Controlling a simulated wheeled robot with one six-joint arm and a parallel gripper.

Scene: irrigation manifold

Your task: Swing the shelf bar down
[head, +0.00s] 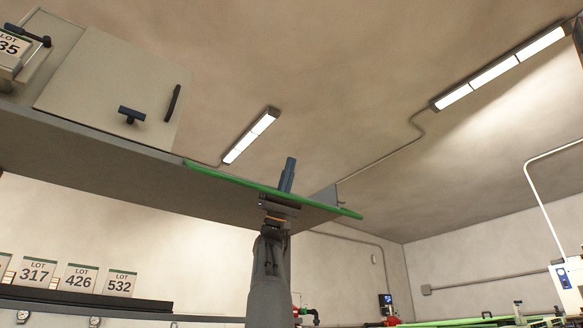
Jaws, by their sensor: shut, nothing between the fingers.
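The shelf bar (225,177) is a long thin green bar along the front edge of the shelf. It slopes down to the right in the picture, and its right end reaches past the shelf's corner. My gripper (289,163) is raised from below, its blue-grey fingers pointing up. The fingers are shut with nothing between them. They show at the bar's right half and stand above it in the picture. I cannot tell whether they touch the bar.
The grey shelf (90,150) carries a cream cabinet (95,85) with dark handles. Lot signs (80,278) stand on a dark ledge at the lower left. Ceiling lamps (250,137) hang far above. The space right of the shelf looks open.

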